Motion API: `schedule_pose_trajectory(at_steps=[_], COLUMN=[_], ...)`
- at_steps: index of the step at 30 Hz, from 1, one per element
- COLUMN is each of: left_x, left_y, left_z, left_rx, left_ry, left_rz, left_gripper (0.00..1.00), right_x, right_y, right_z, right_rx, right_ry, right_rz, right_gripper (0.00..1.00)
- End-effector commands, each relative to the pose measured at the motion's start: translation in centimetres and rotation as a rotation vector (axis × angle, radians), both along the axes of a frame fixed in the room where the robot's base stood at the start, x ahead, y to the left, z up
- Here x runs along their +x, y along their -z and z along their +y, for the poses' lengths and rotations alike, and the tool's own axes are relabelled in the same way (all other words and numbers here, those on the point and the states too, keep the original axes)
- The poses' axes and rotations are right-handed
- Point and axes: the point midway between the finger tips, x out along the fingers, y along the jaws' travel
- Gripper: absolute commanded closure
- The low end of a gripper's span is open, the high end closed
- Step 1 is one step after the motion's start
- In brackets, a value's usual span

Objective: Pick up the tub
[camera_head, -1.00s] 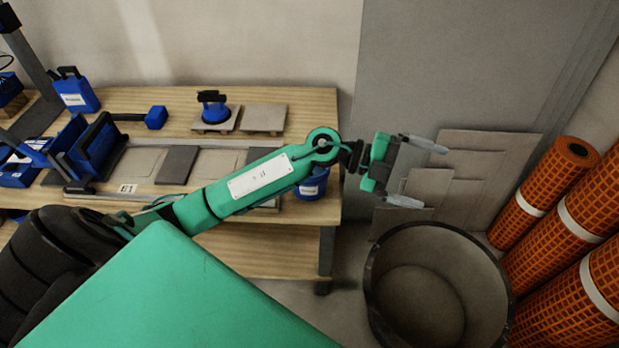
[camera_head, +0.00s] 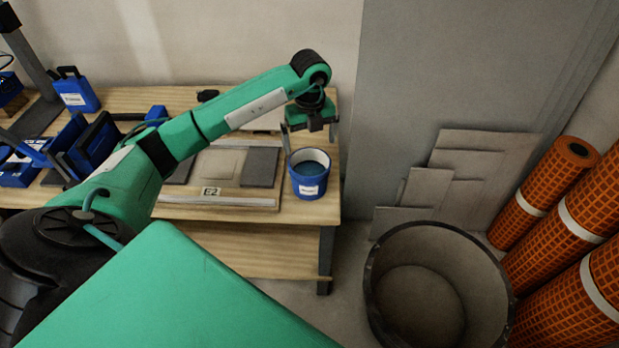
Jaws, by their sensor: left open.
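The tub (camera_head: 309,185) is a round blue container with a white label and a pale inside. It stands upright near the right end of the wooden workbench (camera_head: 235,213). My left gripper (camera_head: 310,138) is open, with its fingers pointing down. In the picture it is just above and behind the tub's rim, one finger to the left and one to the right. I cannot tell whether a finger touches the tub. My right gripper is not in view.
Tiles on a board with an E2 label (camera_head: 211,191) lie left of the tub. Blue tools and boxes (camera_head: 76,91) fill the bench's left side. A large dark round bin (camera_head: 375,290), leaning grey slabs (camera_head: 470,165) and orange mesh rolls (camera_head: 545,200) stand to the right.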

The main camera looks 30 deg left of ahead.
Motion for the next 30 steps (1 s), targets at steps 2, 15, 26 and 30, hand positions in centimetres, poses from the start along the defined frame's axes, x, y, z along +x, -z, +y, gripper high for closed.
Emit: schedule_pose_trajectory(at_steps=[2,15,26,30], left_x=[-0.1,-0.1,-0.3,-0.2], left_y=[1.9,5.9,10.1,10.1], left_z=[0.0,-0.1,0.0,0.0], left_rx=[-0.001,-0.003,-0.002,-0.002], left_ry=[0.001,0.002,0.003,0.003], left_rz=[0.003,0.002,0.000,-0.001], left_gripper=[0.00,0.00,0.00,0.00], right_x=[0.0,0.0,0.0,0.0], right_y=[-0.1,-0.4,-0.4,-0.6], right_z=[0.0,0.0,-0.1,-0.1], right_rx=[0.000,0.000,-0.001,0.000], right_ry=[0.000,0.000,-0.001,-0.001], right_rz=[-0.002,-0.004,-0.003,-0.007], right_gripper=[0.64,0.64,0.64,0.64])
